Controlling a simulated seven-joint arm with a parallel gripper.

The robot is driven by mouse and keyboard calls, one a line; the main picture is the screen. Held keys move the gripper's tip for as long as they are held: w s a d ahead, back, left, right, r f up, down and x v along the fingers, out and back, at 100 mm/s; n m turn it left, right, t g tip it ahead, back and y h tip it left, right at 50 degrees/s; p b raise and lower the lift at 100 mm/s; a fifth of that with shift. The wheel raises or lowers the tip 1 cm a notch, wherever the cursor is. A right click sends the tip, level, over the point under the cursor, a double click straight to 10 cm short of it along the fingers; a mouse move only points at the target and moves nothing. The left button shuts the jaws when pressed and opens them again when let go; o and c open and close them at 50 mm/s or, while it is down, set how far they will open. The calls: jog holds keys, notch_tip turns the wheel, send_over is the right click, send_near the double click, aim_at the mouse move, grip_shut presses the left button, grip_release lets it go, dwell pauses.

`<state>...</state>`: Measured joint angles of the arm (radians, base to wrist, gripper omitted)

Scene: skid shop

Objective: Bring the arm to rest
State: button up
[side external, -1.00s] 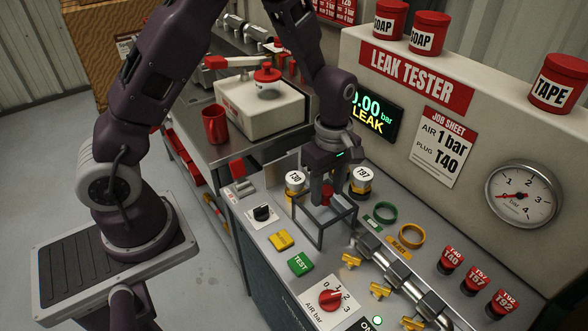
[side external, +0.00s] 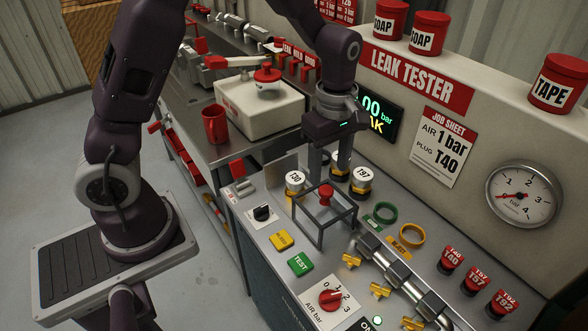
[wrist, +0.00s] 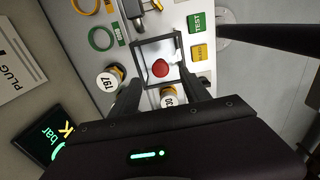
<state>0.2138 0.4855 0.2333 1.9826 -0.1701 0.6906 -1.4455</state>
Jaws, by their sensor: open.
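My gripper (side external: 330,168) is open and empty, raised above the leak tester bench behind the square wire frame (side external: 323,238). A red knob (side external: 326,194) stands up inside that frame. In the wrist view the red knob (wrist: 160,68) shows between and beyond the two dark fingers (wrist: 163,100), with the frame around it. The T30 cap (side external: 295,181) and the T97 cap (side external: 361,179) stand on either side below the fingers.
The leak tester panel (side external: 415,85) with its display (side external: 377,118) rises close behind my gripper. T40, T67 and T92 plugs (side external: 477,278) stand at right. A red mug (side external: 214,124) and white box (side external: 262,108) are at left. Pipework (side external: 400,275) runs along the front right.

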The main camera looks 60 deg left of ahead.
jog(key=shift+r, duration=0.4)
jog(key=shift+r, duration=0.2)
jog(key=s+r+m+t, duration=0.4)
jog(key=s+r+m, duration=0.75)
jog(key=r, duration=0.25)
jog(key=s+a+m+t, duration=0.1)
jog(key=s+m, duration=0.5)
jog(key=s, duration=0.3)
jog(key=shift+s+a+r+t, duration=0.25)
jog(key=shift+s+r+t, duration=0.05)
jog(key=shift+s+r, duration=0.1)
jog(key=shift+w+m, duration=0.1)
jog(key=shift+m, duration=0.15)
dwell(0.6)
